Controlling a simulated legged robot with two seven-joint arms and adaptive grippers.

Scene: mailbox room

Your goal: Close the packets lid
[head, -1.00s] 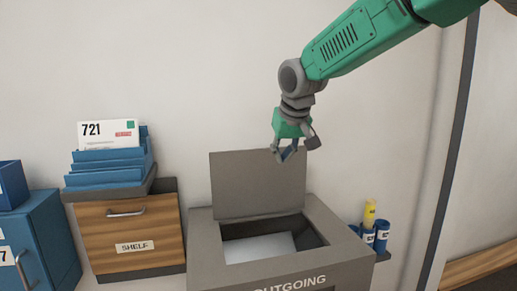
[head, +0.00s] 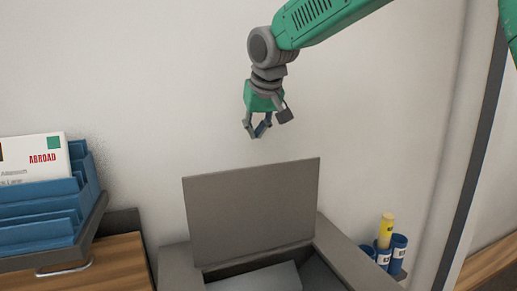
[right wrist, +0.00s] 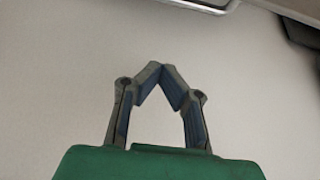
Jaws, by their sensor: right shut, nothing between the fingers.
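The grey lid (head: 252,212) of the grey outgoing box (head: 183,265) stands open, nearly upright, hinged at the back of the opening. A pale packet or sheet (head: 262,279) lies inside the box. My right gripper (head: 257,136) is above the lid's top edge, apart from it, in front of the pale wall. Its fingers also show in the right wrist view (right wrist: 163,75), tips together with nothing between them. My left gripper is not in view.
Blue trays (head: 45,210) with an envelope (head: 34,160) marked ABROAD stand at the left on a wooden shelf drawer unit (head: 105,265). Blue tubes and a yellow one (head: 386,230) are at the box's right.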

